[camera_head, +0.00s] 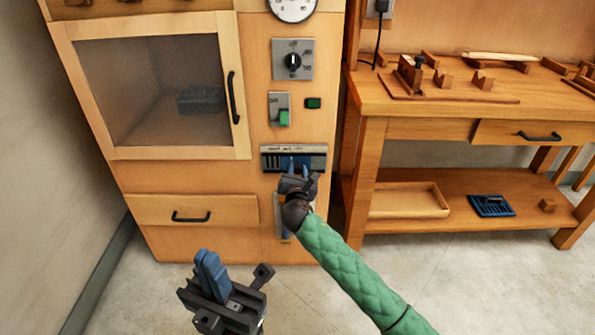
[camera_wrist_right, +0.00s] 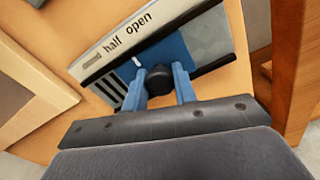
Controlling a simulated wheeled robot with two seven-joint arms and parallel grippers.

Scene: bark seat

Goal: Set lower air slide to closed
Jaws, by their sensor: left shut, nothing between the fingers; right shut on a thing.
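The air slide (camera_head: 267,161) is a wide grey panel with a label strip, low on the wooden cabinet. In the right wrist view its white strip (camera_wrist_right: 117,43) reads "half open", with dark slots at the left and a blue plate (camera_wrist_right: 174,48) behind a black knob (camera_wrist_right: 159,78). My right gripper (camera_head: 293,165) is at the slide, its blue fingers (camera_wrist_right: 158,88) shut on the black knob, one on each side. My left gripper (camera_head: 208,262) is shut and empty, low in front of the cabinet, away from the slide.
A glazed door (camera_head: 240,140) and a drawer (camera_head: 150,209) are at the left. A panel below the slide is partly hidden by my right arm. A workbench (camera_head: 400,105) stands close at the right.

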